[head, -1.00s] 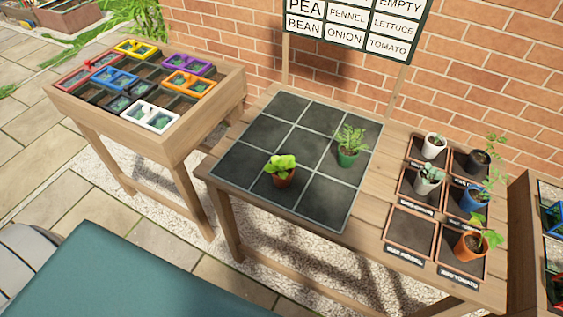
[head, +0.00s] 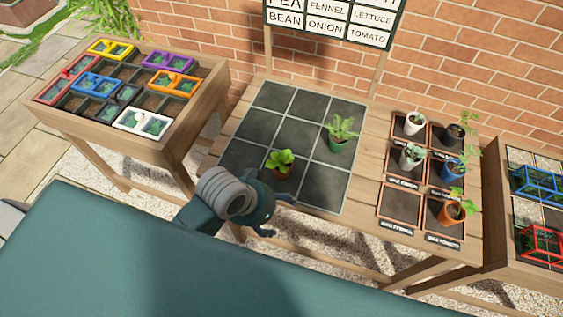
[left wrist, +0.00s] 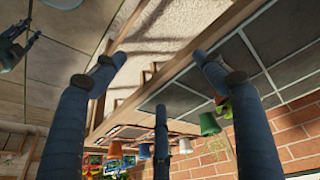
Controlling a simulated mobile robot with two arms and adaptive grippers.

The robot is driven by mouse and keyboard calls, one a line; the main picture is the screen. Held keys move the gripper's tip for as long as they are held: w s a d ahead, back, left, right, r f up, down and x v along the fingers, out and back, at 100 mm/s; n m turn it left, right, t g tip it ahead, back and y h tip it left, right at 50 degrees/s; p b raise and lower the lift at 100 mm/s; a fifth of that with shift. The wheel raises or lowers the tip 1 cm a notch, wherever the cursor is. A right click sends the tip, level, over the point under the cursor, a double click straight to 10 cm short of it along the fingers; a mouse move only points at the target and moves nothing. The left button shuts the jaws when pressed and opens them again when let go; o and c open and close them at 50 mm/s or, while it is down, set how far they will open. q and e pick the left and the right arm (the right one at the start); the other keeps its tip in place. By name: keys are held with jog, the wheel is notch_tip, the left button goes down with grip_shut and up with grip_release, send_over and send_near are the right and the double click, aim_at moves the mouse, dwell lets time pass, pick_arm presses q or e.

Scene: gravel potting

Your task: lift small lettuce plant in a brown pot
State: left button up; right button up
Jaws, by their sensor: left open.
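The small lettuce plant (head: 280,158) stands upright in a reddish-brown pot (head: 282,173) near the front of the dark tiled mat (head: 236,155). My left gripper (head: 279,215) is open and empty at the mat's front edge, in front of the pot and apart from it. It partly overlaps the pot's lower side in the head view. In the left wrist view, three spread blue fingers show with nothing between them. The lettuce's leaves (left wrist: 227,113) show there, partly behind the right-hand finger. A dark blue jointed part (left wrist: 18,48) at that view's top left may be my right gripper; its state is unclear.
A green pot with a leafy plant (head: 340,133) stands behind and right of the lettuce. Several potted plants stand in a labelled tray (head: 400,229) further right. A seedling table (head: 180,135) is at left, a brick wall behind. The mat's left part is clear.

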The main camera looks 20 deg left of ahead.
pick_arm(q)
jog(key=w+d+r+m, duration=0.2)
jog(key=w+d+r, duration=0.1)
jog(key=w+d, duration=0.15)
notch_tip(320, 180, up, 6)
jog(key=m+g+y, duration=0.1)
jog(key=m+g, duration=0.1)
send_over(281, 160)
jog(key=s, duration=0.1)
jog(key=shift+a, duration=0.45)
jog(key=shift+a+p, duration=0.25)
jog(key=shift+p, duration=0.05)
jog(key=shift+g+y, duration=0.3)
jog(key=f, duration=0.5)
jog(key=shift+w+d+p, duration=0.3)
jog(key=shift+w+p, duration=0.05)
jog(key=shift+p, duration=0.05)
jog(key=f, duration=0.2)
jog(key=d+f+p, duration=0.1)
jog(key=f, duration=0.1)
jog(key=shift+w+p, duration=0.15)
jog(key=shift+p, duration=0.15)
jog(key=shift+w+f, duration=0.1)
jog(key=shift+f, duration=0.5)
jog(key=c, duration=1.3)
pick_arm(e)
jog(key=r, duration=0.3)
jog(key=shift+w+a+r, duration=0.1)
jog(key=shift+a, duration=0.3)
